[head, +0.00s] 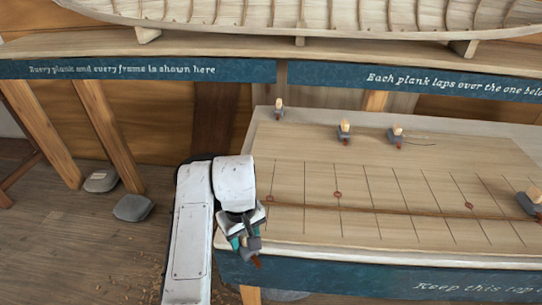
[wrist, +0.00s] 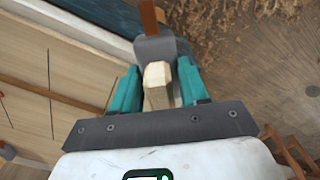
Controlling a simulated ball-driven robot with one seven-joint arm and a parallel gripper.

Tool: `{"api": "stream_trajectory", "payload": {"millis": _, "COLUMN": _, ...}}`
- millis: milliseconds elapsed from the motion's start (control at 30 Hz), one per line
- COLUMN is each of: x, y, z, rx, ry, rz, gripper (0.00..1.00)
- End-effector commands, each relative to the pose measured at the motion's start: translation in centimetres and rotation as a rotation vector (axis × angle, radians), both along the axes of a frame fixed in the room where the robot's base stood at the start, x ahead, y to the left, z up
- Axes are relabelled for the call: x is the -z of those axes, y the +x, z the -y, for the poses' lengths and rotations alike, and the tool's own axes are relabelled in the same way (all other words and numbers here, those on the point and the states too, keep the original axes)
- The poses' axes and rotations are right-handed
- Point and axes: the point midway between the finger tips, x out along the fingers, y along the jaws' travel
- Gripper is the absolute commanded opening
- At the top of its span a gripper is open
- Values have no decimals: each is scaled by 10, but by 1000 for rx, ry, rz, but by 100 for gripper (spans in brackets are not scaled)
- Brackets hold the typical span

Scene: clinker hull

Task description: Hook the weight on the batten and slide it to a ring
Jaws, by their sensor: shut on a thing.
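My gripper (head: 241,238) is shut on a weight (head: 253,244), a grey block with a pale wooden handle and a brown hook. In the wrist view the weight (wrist: 156,48) sits between the teal fingers, its hook pointing away from my gripper. In the head view it hangs near the table's front left corner, apart from the batten. The thin brown batten (head: 400,212) runs across the ruled board; its left end is near my gripper. Small reddish rings mark the board: a left ring (head: 270,198), a middle ring (head: 337,195) and a right ring (head: 469,205).
Other weights stand on the table: one at the back left (head: 278,110), two near the middle (head: 344,131) (head: 396,137), and one at the right (head: 530,203) by the batten. A blue lettered panel (head: 350,280) fronts the table. A hull model (head: 300,20) stands behind.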

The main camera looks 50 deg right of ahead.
Motion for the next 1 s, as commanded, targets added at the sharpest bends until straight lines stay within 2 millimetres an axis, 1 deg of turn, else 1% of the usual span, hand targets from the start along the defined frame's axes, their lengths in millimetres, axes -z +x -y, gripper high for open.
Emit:
{"api": "stream_trajectory", "payload": {"millis": 33, "x": -7, "y": 0, "z": 14, "rx": 56, "ry": 1, "rz": 4, "gripper": 0}}
{"api": "stream_trajectory", "payload": {"millis": 200, "x": -25, "y": -5, "z": 60, "rx": 255, "ry": 1, "rz": 6, "gripper": 0}}
{"api": "stream_trajectory", "payload": {"millis": 300, "x": -35, "y": -10, "z": 84, "rx": 356, "ry": 2, "rz": 6, "gripper": 0}}
{"api": "stream_trajectory", "payload": {"millis": 500, "x": -50, "y": -22, "z": 120, "rx": 513, "ry": 3, "rz": 3, "gripper": 0}}
{"api": "stream_trajectory", "payload": {"millis": 633, "x": -58, "y": -29, "z": 139, "rx": 593, "ry": 2, "rz": 2, "gripper": 0}}
{"api": "stream_trajectory", "payload": {"millis": 867, "x": -68, "y": -40, "z": 161, "rx": 692, "ry": 4, "rz": -1, "gripper": 0}}
{"api": "stream_trajectory", "payload": {"millis": 1000, "x": -67, "y": -39, "z": 160, "rx": 684, "ry": 4, "rz": -2, "gripper": 0}}
